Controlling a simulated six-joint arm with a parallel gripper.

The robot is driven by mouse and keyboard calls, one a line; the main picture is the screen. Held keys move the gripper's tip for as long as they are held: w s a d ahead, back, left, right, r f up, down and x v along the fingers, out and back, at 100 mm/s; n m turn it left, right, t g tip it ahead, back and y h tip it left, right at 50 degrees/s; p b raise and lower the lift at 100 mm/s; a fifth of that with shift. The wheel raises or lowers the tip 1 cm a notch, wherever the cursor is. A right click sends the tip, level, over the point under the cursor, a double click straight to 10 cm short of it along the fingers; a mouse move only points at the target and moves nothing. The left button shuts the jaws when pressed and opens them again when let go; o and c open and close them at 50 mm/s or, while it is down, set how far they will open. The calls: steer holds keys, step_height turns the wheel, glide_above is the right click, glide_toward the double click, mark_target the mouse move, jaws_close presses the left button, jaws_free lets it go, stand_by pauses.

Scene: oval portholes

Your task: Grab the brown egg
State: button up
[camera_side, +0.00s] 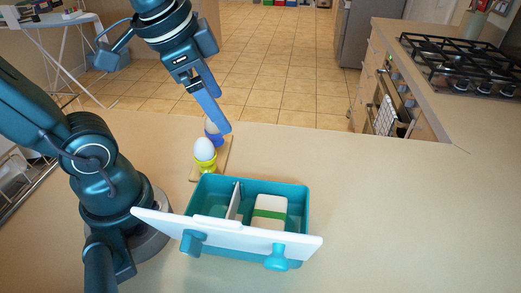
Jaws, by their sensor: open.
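A white egg (204,148) stands upright in a yellow egg cup (206,165) on a small wooden board (194,175). Just behind it, a second egg (210,126) sits in a blue cup (219,141). It is partly hidden by my gripper and the white egg, and its colour is hard to tell; I cannot clearly make out a brown egg. My gripper (222,128) points down with its blue fingers open, the tip close beside the second egg in the picture. I cannot tell whether they touch. No egg is seen held in it.
A teal box (305,205) with a white divider stands in front of the board. It holds a white block with a green band (270,212). The counter to the right (400,210) is clear.

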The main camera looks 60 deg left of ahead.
steer(key=w+a+f+m+g, duration=0.2)
steer(key=w+a+g, duration=0.1)
steer(key=w+a, duration=0.3)
steer(key=n+g, duration=0.2)
steer(key=g, duration=0.1)
glide_above(214, 124)
steer(key=w+a, duration=0.1)
steer(key=w, duration=0.1)
steer(key=f, duration=0.5)
steer(key=shift+s+a+f, duration=0.1)
steer(key=shift+s+f, duration=0.1)
steer(key=shift+s, duration=0.05)
steer(key=shift+s+a+f, duration=0.15)
steer(key=shift+f, duration=0.5)
steer(key=shift+s+f, duration=0.2)
steer(key=shift+f, duration=1.75)
steer(key=c, duration=0.9)
